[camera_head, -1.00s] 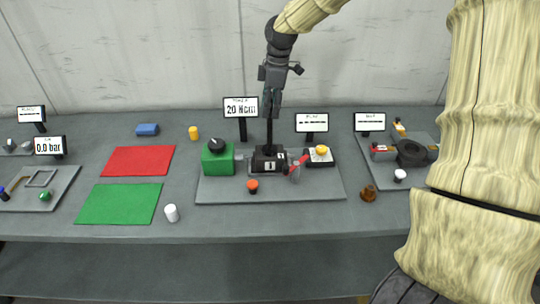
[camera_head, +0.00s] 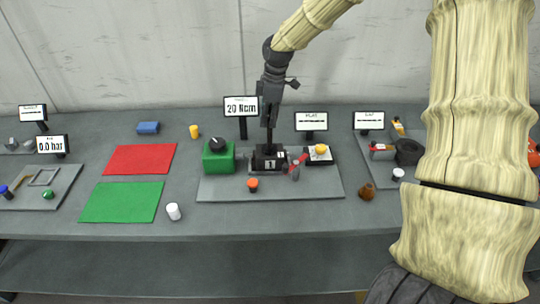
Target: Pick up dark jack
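My gripper (camera_head: 269,125) points down over the middle of the grey board (camera_head: 220,190). Its dark, narrow tip is just above or touching a black block (camera_head: 262,164) with a small white "1" label. The tip and a thin dark piece below it run together, so I cannot tell finger from held object, or whether the fingers are open. I cannot single out the dark jack with certainty. A small grey piece with red arms (camera_head: 296,168) stands just right of the block.
A green box (camera_head: 217,163) with a black knob is left of the block; an orange button (camera_head: 252,185) is in front. A display reading 20 Ncm (camera_head: 241,107) stands behind. A yellow button on a white-topped unit (camera_head: 320,152) is right. Red (camera_head: 139,159) and green (camera_head: 122,202) mats lie left.

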